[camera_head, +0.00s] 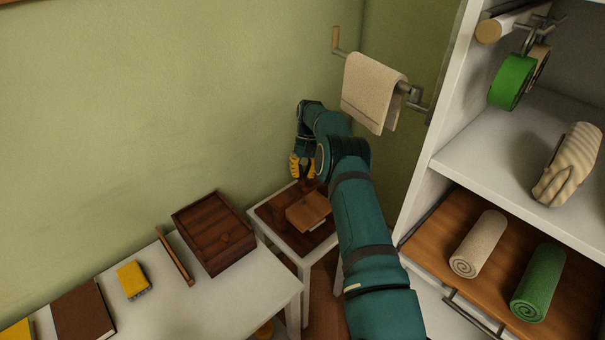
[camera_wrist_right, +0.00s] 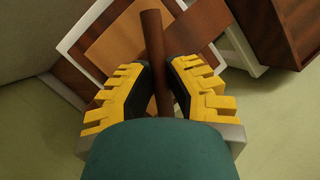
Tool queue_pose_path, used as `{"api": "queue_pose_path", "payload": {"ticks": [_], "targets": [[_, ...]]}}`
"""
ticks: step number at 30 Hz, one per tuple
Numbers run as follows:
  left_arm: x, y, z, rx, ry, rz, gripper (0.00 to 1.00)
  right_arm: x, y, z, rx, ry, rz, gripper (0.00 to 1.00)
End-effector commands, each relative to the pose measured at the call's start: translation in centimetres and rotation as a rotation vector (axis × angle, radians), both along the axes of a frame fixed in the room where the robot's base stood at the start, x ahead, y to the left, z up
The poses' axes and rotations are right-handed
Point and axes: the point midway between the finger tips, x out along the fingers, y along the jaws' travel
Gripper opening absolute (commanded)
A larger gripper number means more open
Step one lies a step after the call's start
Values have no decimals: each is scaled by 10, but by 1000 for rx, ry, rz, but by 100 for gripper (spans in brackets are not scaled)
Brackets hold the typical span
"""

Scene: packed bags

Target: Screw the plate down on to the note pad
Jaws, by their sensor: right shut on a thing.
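The wooden plate (camera_head: 308,212) lies flat on a small table, with a white edge of the note pad (camera_head: 319,225) showing under its front side. In the right wrist view the plate (camera_wrist_right: 115,42) is an orange-brown surface beyond the fingers. My right gripper (camera_head: 303,168) is above the plate's back part. In the wrist view my right gripper (camera_wrist_right: 158,72) is shut on a dark brown wooden bar (camera_wrist_right: 153,35), which runs between its yellow fingers and out over the plate. Most of the note pad is hidden by the plate. My left gripper is not in view.
The small white-framed table (camera_head: 291,240) has a dark wooden top. A white table (camera_head: 210,305) at left carries a dark wooden box (camera_head: 215,235), a yellow brush-like item (camera_head: 133,280) and a brown book (camera_head: 83,313). A towel rail (camera_head: 378,78) and shelf unit (camera_head: 420,190) stand at right.

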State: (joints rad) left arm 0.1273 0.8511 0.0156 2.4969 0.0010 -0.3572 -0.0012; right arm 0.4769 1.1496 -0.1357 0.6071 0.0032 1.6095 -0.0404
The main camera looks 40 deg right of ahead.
Motion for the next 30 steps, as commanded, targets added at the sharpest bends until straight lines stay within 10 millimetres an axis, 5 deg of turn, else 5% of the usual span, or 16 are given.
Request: {"api": "queue_pose_path", "payload": {"ticks": [1, 3, 14, 30], "targets": [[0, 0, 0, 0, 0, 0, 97, -2, 1, -3, 3, 8, 1, 29], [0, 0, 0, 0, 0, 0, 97, -1, 1, -3, 3, 7, 2, 48], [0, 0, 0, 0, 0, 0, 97, 0, 0, 3, 0, 1, 1, 48], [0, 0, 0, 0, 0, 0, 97, -1, 0, 87, 0, 2, 2, 48]]}}
